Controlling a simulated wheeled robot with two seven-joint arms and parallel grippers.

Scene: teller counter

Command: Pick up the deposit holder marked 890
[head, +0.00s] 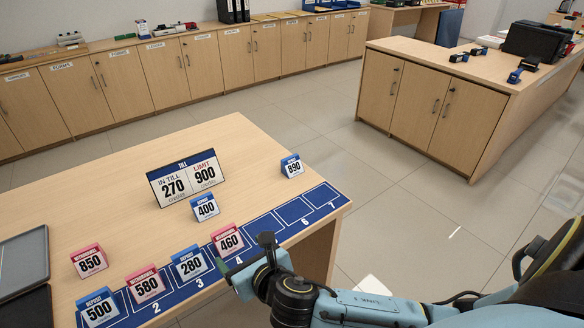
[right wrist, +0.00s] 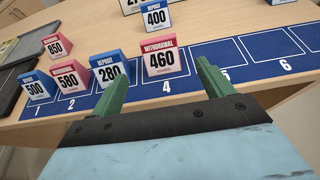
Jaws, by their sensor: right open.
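The blue-topped deposit holder marked 890 (head: 292,166) stands upright on the wooden counter in the head view, behind the blue numbered strip (head: 293,213) and right of the till sign. It is not in the right wrist view. My right gripper (head: 247,259) is open and empty, over the front of the counter near slots 4 and 5, well short of the 890 holder. In the right wrist view its green fingers (right wrist: 165,90) are apart, with the red withdrawal holder marked 460 (right wrist: 160,57) beyond them. My left gripper does not show.
Holders 500 (head: 99,308), 580 (head: 147,286), 280 (head: 189,264) and 460 stand along the strip; slots 5 to 7 are empty. Holders 400 (head: 205,207) and 850 (head: 89,261) stand behind it. The till sign (head: 186,178) is near the middle; a dark tray (head: 24,259) is left.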

